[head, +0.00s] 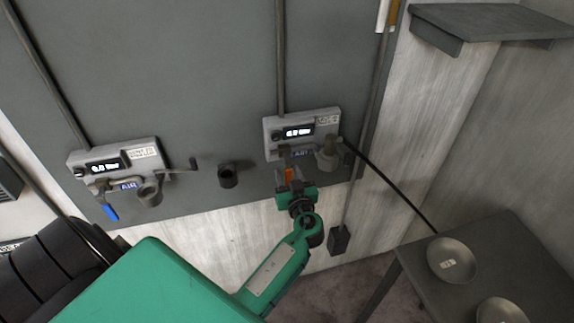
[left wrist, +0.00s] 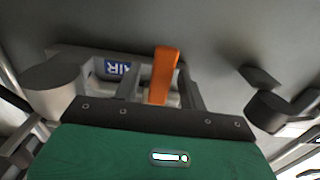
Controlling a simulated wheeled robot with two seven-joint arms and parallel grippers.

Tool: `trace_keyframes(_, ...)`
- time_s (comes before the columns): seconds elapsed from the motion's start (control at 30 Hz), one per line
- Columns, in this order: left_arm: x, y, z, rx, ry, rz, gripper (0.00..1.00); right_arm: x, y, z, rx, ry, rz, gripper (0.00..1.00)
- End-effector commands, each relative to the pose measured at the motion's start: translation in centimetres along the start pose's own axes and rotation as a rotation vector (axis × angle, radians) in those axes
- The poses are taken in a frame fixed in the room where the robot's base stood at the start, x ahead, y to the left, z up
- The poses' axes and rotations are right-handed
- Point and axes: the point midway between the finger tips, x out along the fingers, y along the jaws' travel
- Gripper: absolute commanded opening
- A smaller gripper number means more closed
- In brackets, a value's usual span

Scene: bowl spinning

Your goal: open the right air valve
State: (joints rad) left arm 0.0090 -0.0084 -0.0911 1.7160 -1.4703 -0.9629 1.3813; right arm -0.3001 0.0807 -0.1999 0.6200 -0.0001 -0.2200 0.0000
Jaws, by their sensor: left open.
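The right air valve panel (head: 301,134) is a grey box on the wall with a lit display and a blue AIR label, which also shows in the left wrist view (left wrist: 118,68). Its orange valve handle (head: 289,174) hangs below the box. In the left wrist view the orange handle (left wrist: 164,72) stands between the grey fingers. My left gripper (head: 291,184) is open around the handle; I cannot tell whether either finger touches it. The gripper's green body hides part of the valve. My right gripper is not in view.
A second air panel (head: 118,163) with a blue handle (head: 110,212) is at the left. A dark round holder (head: 228,176) sticks out between the panels. A grey table (head: 510,250) with metal bowls (head: 452,259) stands at the lower right. A shelf (head: 490,22) is at upper right.

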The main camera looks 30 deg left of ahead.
Motion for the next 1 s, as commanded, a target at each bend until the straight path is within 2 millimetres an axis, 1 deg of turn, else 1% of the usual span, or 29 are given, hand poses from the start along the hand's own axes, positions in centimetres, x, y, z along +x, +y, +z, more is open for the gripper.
trace_keyframes(0.03,0.7,0.0,-0.2,0.001,0.001,0.001,0.42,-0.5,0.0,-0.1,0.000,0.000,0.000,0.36)
trace_keyframes(0.2,1.7,0.0,0.0,0.000,-0.001,0.000,0.42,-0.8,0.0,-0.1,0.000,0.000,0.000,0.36)
trace_keyframes(0.47,1.9,0.0,0.1,-0.001,-0.001,0.000,0.42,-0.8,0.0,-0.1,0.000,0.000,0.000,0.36)
trace_keyframes(0.5,1.9,0.0,0.1,-0.001,-0.001,0.000,0.40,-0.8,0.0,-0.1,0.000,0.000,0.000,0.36)
trace_keyframes(0.67,1.8,0.0,0.1,0.000,-0.001,0.000,0.08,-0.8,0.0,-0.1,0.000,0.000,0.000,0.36)
trace_keyframes(0.7,1.8,0.0,0.1,0.000,-0.001,0.000,0.01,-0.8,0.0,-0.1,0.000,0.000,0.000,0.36)
trace_keyframes(1.0,2.1,-0.3,0.1,0.010,-0.001,0.000,0.00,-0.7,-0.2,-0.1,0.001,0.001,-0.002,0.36)
